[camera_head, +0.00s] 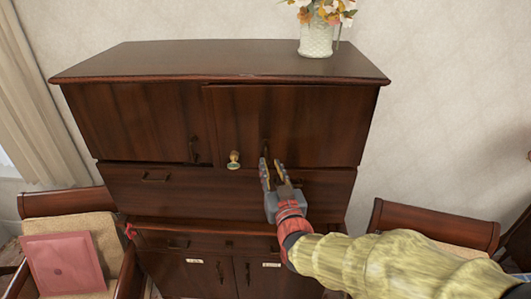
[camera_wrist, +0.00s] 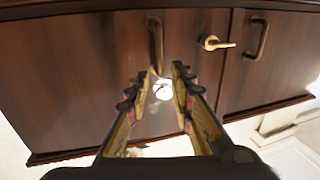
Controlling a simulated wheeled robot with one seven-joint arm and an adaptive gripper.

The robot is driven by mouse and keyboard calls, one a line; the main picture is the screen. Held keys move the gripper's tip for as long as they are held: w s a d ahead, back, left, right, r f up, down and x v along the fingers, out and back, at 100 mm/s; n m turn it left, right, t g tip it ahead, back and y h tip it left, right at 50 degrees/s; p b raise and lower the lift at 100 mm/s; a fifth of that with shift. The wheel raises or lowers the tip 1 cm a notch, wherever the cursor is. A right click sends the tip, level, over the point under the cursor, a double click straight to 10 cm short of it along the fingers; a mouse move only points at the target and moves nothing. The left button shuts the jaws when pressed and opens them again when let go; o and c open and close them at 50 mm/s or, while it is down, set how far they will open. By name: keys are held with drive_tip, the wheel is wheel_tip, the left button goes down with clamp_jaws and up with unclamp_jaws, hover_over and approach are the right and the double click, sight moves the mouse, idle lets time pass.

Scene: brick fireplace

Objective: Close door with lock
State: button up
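A dark wood cabinet (camera_head: 225,194) stands against the wall. Its upper right door (camera_head: 310,120) appears to stand slightly proud of the left door (camera_head: 140,115). A brass lock piece (camera_head: 234,160) is at the right door's lower left corner; it also shows in the wrist view (camera_wrist: 215,42). The right door's handle (camera_head: 264,148) is a dark vertical bar, seen in the wrist view (camera_wrist: 155,45) just beyond my fingertips. My gripper (camera_head: 272,166) is open and empty, close to the handle's lower end; contact cannot be told. In the wrist view my gripper (camera_wrist: 166,72) has a narrow gap between its fingers.
A white vase of flowers (camera_head: 317,38) stands on the cabinet top. Drawers and lower doors are below. A chair with a pink cushion (camera_head: 62,262) is at the left, and another chair (camera_head: 432,222) is at the right, behind my arm.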

sight(266, 154)
drive_tip(key=shift+p+x, duration=0.65)
drive_tip(key=shift+x, duration=3.2)
drive_tip(key=shift+c, duration=1.2)
clamp_jaws()
